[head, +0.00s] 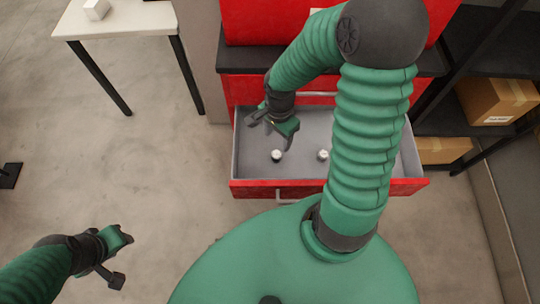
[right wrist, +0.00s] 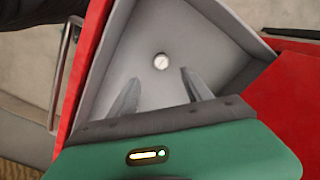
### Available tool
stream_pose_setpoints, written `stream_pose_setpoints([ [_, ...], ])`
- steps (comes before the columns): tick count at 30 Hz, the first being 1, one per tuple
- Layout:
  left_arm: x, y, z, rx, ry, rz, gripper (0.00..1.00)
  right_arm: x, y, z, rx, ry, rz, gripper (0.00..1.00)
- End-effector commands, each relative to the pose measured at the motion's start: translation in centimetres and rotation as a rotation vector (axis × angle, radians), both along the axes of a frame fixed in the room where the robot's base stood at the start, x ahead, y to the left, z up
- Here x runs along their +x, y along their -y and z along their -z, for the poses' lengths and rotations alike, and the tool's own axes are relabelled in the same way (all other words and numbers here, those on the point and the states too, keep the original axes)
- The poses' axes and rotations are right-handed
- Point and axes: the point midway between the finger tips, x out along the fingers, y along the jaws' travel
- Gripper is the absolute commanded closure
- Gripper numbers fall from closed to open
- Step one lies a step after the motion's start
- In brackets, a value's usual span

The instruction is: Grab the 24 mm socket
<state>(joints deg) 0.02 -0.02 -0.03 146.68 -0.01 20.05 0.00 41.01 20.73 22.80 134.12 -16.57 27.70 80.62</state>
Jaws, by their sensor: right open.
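Two small whitish sockets stand in the open drawer (head: 310,189): a left socket (head: 277,156) and a right socket (head: 323,155). I cannot read their sizes. My right gripper (head: 279,138) is over the left part of the drawer, close to the left socket. In the right wrist view one socket (right wrist: 161,62) stands on the grey drawer floor, beyond and between my open, empty fingertips (right wrist: 160,88). My left gripper (head: 121,259) is away from the drawer, over the floor at lower left, and its fingers are spread apart.
The drawer belongs to a red cabinet (head: 262,25). Its walls surround my right gripper's space. Black shelving with cardboard boxes (head: 497,101) is at right. The floor at left is mostly clear.

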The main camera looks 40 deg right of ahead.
Motion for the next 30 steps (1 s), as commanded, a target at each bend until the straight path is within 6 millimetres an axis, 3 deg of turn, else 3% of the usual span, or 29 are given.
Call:
stream_pose_setpoints([
  [1,0.0,0.0,1.1,0.0,0.0,0.001,0.64,0.0,-0.1,2.0,0.005,-0.004,-0.001,0.42],
  [6,0.0,0.1,2.5,0.0,-0.001,0.001,0.64,0.2,-0.3,6.0,-0.001,-0.005,-0.003,0.42],
  [12,0.0,0.1,3.2,0.0,0.0,0.001,0.64,0.2,-0.5,8.0,-0.006,-0.002,-0.006,0.42],
  [18,0.0,0.1,4.9,0.0,0.0,0.0,0.64,0.3,-0.4,11.8,-0.004,-0.002,-0.006,0.42],
  [27,0.0,0.1,4.9,0.0,0.0,0.001,0.64,0.4,-0.4,12.5,-0.005,0.0,-0.005,0.42],
  [30,0.0,0.1,4.9,0.0,0.0,0.001,0.64,0.3,-0.4,12.4,-0.005,0.0,-0.005,0.54],
])
